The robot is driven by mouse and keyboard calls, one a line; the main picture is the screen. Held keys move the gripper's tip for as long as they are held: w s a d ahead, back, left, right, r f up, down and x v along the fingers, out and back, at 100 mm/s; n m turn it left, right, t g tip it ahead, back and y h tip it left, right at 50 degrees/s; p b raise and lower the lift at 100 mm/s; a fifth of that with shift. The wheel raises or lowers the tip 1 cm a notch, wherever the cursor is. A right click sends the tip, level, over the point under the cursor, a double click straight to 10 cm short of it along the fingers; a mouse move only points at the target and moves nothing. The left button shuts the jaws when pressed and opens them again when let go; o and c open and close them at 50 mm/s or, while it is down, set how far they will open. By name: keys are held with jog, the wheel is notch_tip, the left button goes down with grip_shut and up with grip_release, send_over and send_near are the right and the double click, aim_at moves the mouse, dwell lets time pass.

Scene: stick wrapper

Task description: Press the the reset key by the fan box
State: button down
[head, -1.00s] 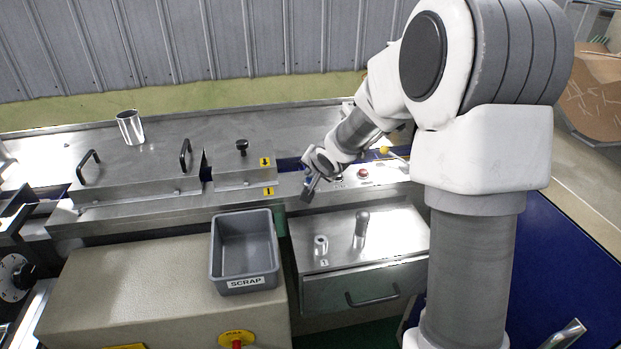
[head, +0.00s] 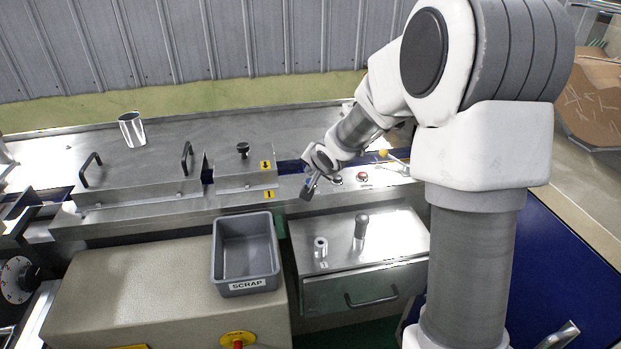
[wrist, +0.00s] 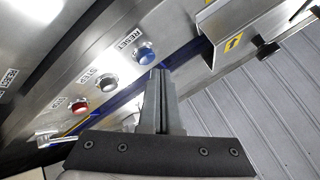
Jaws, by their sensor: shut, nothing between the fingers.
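A round blue key (wrist: 145,54) beside a RESET label sits on a steel panel in the wrist view. My gripper (wrist: 160,76) is shut and empty; its fingertips appear just below and right of the blue key. I cannot tell whether they touch it. In the head view my gripper (head: 307,191) points down at the panel's front edge, left of the buttons, and the blue key is not clearly seen there. I cannot make out which part is the fan box.
A black STEP button (wrist: 108,82) and a red button (wrist: 79,104) line up beside the blue key. A steel cover with a yellow arrow label (wrist: 233,42) stands close right of the fingers. A grey SCRAP bin (head: 245,285) and a steel drawer unit (head: 365,285) lie in front.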

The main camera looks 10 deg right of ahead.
jog(key=shift+r, duration=0.15)
notch_tip(320, 180, up, 5)
jog(key=p, duration=0.5)
dwell(0.6)
jog(key=s+d+r+n+g+h, duration=0.1)
jog(key=s+r+n, duration=0.1)
jog(key=s+r, duration=0.4)
jog(key=s+d+r+n+h, duration=0.15)
jog(key=s+r, duration=0.25)
jog(key=s, duration=0.5)
jog(key=s+a+r+n+g+y, duration=0.1)
jog(key=s+n, duration=0.3)
jog(key=s, duration=1.6)
jog(key=shift+a+r+g, duration=0.35)
jog(key=shift+a+g, duration=0.3)
jog(key=shift+g, duration=0.15)
